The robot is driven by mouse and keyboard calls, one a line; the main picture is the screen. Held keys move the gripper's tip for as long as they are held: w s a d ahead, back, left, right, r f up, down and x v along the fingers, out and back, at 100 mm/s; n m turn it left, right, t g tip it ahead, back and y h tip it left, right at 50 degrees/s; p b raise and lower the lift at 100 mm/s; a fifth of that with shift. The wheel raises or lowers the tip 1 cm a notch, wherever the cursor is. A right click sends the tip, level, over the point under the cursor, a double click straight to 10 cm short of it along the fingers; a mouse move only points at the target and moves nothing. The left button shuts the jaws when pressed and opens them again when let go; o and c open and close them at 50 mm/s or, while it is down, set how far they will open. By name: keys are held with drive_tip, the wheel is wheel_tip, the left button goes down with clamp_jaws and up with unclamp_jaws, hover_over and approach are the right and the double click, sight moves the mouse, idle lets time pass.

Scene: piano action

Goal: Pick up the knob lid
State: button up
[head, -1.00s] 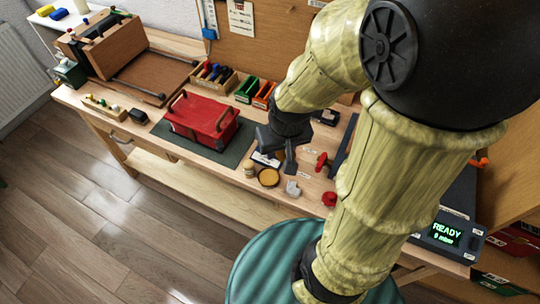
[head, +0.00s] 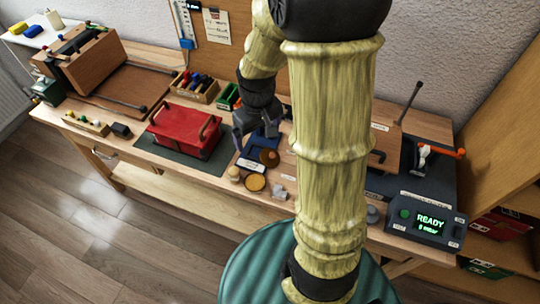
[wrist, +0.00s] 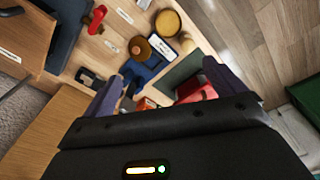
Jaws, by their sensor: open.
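A brown round piece with a raised centre, which looks like the knob lid (head: 269,157), rests by a blue item (head: 256,142) on the bench. In the wrist view the lid (wrist: 140,48) lies beside the blue item (wrist: 152,67), left of the middle between the fingers. My gripper (head: 256,133) is open and empty, above the bench just behind the lid in the head view. Its two fingers also show in the wrist view (wrist: 168,72), with the lid beyond their tips. I cannot tell the exact height of the gap.
A yellow round dish (head: 255,183), a small cream jar (head: 234,173) and a grey block (head: 279,191) stand close in front. A red case (head: 184,130) on a dark mat is to the left. A console (head: 428,222) reading READY is at the right. My arm hides the bench's middle.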

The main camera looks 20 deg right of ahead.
drive_tip(key=w+d+f+n+g+y+p, duration=0.1)
drive_tip(key=w+d+f+n+g+p, duration=0.1)
drive_tip(key=w+d+f, duration=0.3)
drive_tip(key=w+d+n, duration=0.1)
drive_tip(key=w+d, duration=0.2)
drive_tip(key=w, duration=0.1)
drive_tip(key=shift+w+d+f+n+g, duration=0.2)
drive_tip(key=shift+n+g, duration=0.2)
drive_tip(key=shift+f, duration=0.1)
drive_tip(key=p, duration=0.3)
approach(271, 153)
drive_tip(key=f, duration=0.2)
drive_tip(key=s+f, duration=0.1)
drive_tip(key=f, duration=0.2)
drive_tip(key=shift+a, duration=0.15)
drive_tip(key=shift+f, duration=0.1)
drive_tip(key=shift+s+a+f+p, duration=0.1)
drive_tip(key=shift+f+p, duration=0.65)
drive_tip(key=shift+f, duration=0.5)
drive_tip(key=shift+s+a+f+p, duration=0.15)
drive_tip(key=shift+f+p, duration=0.6)
drive_tip(key=shift+f, duration=0.5)
drive_tip(key=shift+d, duration=0.1)
